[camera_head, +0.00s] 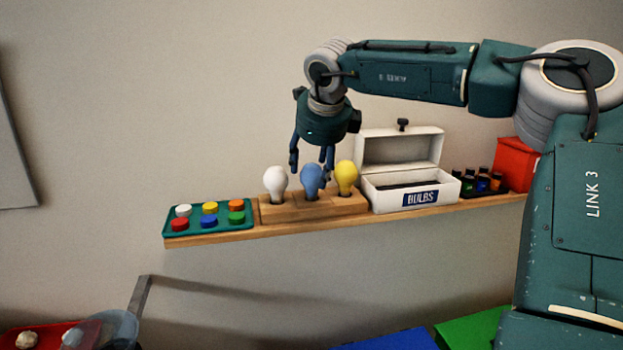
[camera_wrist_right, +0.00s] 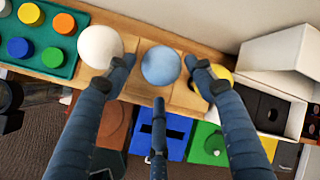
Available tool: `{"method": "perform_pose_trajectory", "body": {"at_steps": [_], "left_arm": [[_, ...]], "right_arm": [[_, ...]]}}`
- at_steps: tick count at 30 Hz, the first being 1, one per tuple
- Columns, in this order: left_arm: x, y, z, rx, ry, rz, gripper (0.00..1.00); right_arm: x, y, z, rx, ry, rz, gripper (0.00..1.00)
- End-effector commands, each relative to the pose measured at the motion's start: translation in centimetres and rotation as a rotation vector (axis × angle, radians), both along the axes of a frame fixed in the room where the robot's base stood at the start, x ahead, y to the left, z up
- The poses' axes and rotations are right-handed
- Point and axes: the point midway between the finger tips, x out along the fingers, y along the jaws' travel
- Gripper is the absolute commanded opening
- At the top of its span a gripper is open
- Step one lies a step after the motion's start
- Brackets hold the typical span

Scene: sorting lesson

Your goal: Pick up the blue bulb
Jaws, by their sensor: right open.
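The blue bulb (camera_head: 312,180) stands upright in the middle of a wooden holder (camera_head: 270,213) on the wall shelf, between a white bulb (camera_head: 275,182) and a yellow bulb (camera_head: 347,176). My right gripper (camera_head: 312,172) is open and pointing down just above the bulbs. In the right wrist view the blue bulb (camera_wrist_right: 161,65) lies between the spread fingers of the gripper (camera_wrist_right: 160,75), with no finger seen closed on it. One fingertip is close to the white bulb (camera_wrist_right: 100,46), another covers part of the yellow bulb (camera_wrist_right: 222,74). My left gripper is not in view.
An open white box marked BULBS (camera_head: 415,196) stands right of the holder, its lid raised. A green tray of coloured discs (camera_head: 170,228) is on the left. Small dark bottles (camera_head: 482,182) and a red box (camera_head: 515,165) stand at the right end of the narrow shelf (camera_head: 300,228).

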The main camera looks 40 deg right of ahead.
Motion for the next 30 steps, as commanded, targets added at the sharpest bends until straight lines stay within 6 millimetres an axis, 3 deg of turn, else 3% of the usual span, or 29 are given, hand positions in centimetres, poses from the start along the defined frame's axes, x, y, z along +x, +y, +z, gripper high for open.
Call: {"method": "perform_pose_trajectory", "body": {"at_steps": [4, 9, 13, 18, 22, 30], "left_arm": [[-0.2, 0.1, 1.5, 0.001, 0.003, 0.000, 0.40], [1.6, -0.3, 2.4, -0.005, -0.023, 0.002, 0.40], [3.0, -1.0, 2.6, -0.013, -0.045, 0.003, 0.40], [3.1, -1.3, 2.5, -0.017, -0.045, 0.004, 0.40], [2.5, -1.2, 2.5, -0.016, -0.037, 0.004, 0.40], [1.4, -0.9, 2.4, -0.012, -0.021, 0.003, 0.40]], "right_arm": [[0.7, -0.7, -1.5, 0.003, 0.005, -0.001, 0.54], [1.8, -1.4, -3.6, 0.002, 0.002, -0.001, 0.54], [2.1, -1.6, -4.2, 0.001, -0.001, -0.002, 0.54], [2.1, -1.6, -4.2, 0.001, -0.001, -0.001, 0.54], [2.1, -1.6, -4.2, 0.001, -0.001, -0.001, 0.30], [2.1, -1.6, -4.2, 0.001, -0.001, 0.000, 0.29]]}}
